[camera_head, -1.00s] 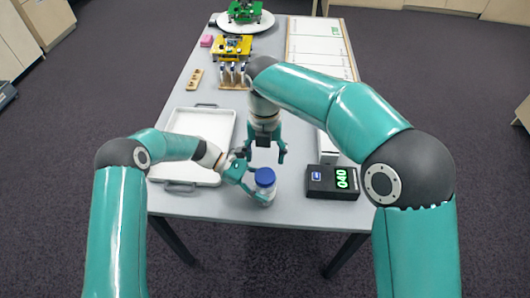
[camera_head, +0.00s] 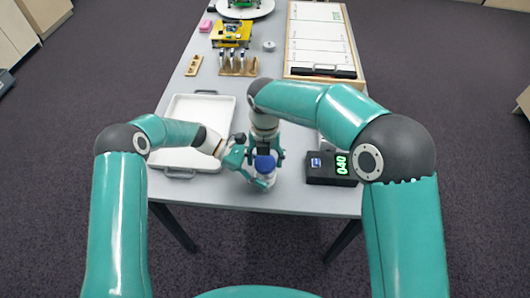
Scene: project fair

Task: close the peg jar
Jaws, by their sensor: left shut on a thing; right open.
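The peg jar (camera_head: 263,181) is a small clear jar with a blue lid (camera_head: 264,163) on top, standing upright near the front edge of the table. My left gripper (camera_head: 258,178) is shut on the jar's body from the left. My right gripper (camera_head: 266,152) is open and points down right at the blue lid from behind and above. Its fingers are partly hidden by the lid, and I cannot tell whether they touch it. How the lid is seated on the jar is too small to tell.
A white tray (camera_head: 177,158) lies to the left. A black box with a green display (camera_head: 331,169) stands to the right. Farther back are a wooden rack (camera_head: 239,71), a yellow device (camera_head: 231,34), a small wooden block (camera_head: 194,66) and a framed board (camera_head: 318,32). The table's front edge is close.

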